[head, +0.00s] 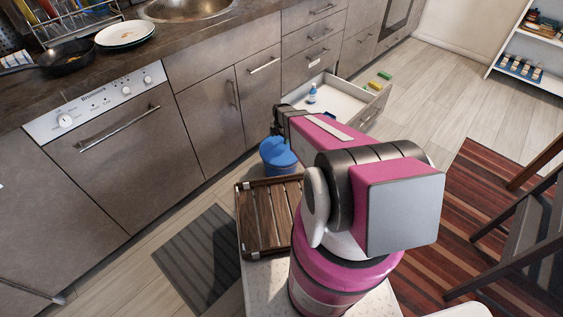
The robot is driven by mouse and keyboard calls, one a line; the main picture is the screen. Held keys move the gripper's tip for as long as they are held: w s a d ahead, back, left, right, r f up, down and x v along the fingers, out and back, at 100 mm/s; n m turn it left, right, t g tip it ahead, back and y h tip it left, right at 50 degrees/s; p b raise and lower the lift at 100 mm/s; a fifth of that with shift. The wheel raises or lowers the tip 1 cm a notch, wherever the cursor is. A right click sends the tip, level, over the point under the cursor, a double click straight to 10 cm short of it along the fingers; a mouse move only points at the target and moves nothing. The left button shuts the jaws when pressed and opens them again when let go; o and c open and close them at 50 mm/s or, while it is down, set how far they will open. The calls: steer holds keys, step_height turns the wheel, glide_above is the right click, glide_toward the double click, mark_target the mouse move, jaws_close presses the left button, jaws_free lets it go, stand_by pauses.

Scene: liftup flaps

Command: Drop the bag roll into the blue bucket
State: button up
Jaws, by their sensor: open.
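The blue bucket (279,168) stands by the cabinet fronts, just past the slatted wooden tray in the head view. A blue shape fills its top, and I cannot tell whether this is a lid or contents. My gripper (278,129) is the dark end of my arm, pointing down above the bucket. It is open; its fingertips are small and partly hidden, and I see nothing clearly held in it. I cannot make out the bag roll for certain.
The slatted wooden tray (264,250) lies in front of the bucket. A grey mat (200,258) covers floor at left; a striped rug (470,215) lies right.

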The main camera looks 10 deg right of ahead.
steer(key=shift+r, duration=2.4)
steer(key=s+r+m, duration=2.1)
steer(key=r+m, duration=0.2)
steer(key=m, duration=0.3)
steer(key=shift+r, duration=0.15)
steer(key=shift+a, duration=0.1)
steer(key=shift+c, duration=0.4)
